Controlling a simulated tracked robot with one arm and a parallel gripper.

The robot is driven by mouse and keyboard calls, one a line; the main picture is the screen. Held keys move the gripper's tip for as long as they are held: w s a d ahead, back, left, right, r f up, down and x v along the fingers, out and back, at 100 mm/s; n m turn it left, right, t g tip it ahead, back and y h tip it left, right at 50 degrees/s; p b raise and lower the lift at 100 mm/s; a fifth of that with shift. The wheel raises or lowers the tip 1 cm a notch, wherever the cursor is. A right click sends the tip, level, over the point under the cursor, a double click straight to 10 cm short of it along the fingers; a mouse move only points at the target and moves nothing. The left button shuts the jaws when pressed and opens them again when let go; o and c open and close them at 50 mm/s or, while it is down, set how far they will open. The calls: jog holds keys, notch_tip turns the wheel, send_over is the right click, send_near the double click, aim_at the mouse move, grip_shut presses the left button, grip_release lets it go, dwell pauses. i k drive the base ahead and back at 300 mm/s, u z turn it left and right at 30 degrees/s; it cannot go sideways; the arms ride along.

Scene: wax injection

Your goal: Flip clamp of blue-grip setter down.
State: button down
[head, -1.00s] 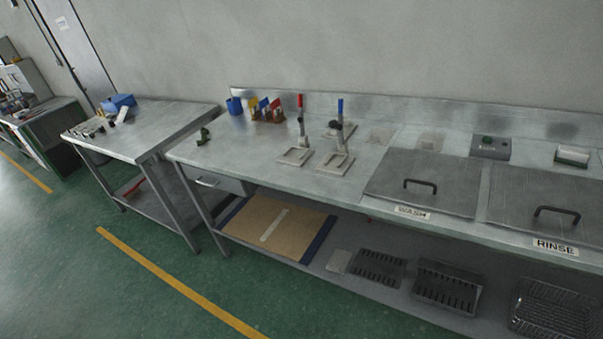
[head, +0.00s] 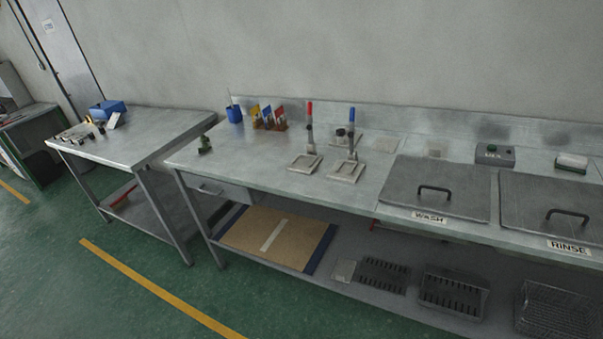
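The blue-grip setter (head: 346,171) stands on the long steel bench, with its blue grip (head: 351,117) pointing straight up above a pale square base. The red-grip setter (head: 304,162) stands just left of it, and its red grip (head: 309,108) also points up. Both levers look upright; the fine parts of the clamps are too small to make out. My gripper is not in view, and nothing touches either setter.
The steel bench (head: 235,165) holds a blue cup (head: 234,114), coloured cards (head: 267,117) and a small green item (head: 204,144). Lidded WASH (head: 437,190) and RINSE (head: 553,205) tanks are to the right. A side table (head: 140,139) stands left. Green floor in front is clear.

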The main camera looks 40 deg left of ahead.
aim_at(350, 134)
jog(key=u, duration=0.85)
jog(key=i, duration=1)
jog(key=z, duration=0.05)
jog(key=k, duration=0.65)
jog(key=z, duration=0.35)
jog(key=i, duration=1.95)
jog(key=u, duration=0.45)
